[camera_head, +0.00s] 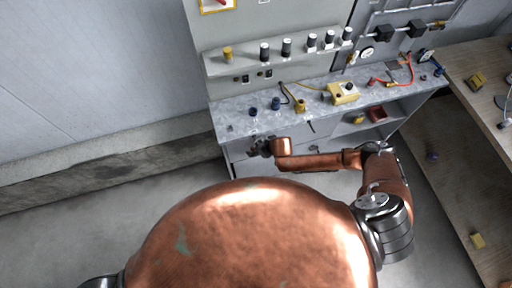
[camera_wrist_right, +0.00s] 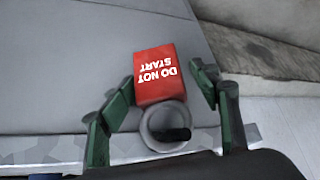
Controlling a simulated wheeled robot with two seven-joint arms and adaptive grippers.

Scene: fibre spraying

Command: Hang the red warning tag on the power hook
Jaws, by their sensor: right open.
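The red tag (camera_wrist_right: 155,77), with upside-down white "DO NOT START" lettering, shows in the right wrist view against a grey panel. A pale ring (camera_wrist_right: 150,132) adjoins its lower edge, with a short dark peg (camera_wrist_right: 170,135) showing within the ring; whether the peg bears it is unclear. My right gripper (camera_wrist_right: 165,82) is open, one green finger on each side of the tag, with a gap at least on the right. In the head view my right gripper (camera_head: 260,147) is at the cabinet's left front, below the worktop; the tag cannot be made out there. I cannot identify the power hook. My left gripper is out of view.
The grey worktop (camera_head: 350,110) carries a yellow box (camera_head: 343,93), cables and small knobs. A panel with a row of knobs stands behind it. A wooden shelf unit (camera_head: 468,65) stands at the right. Floor left of the cabinet is clear.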

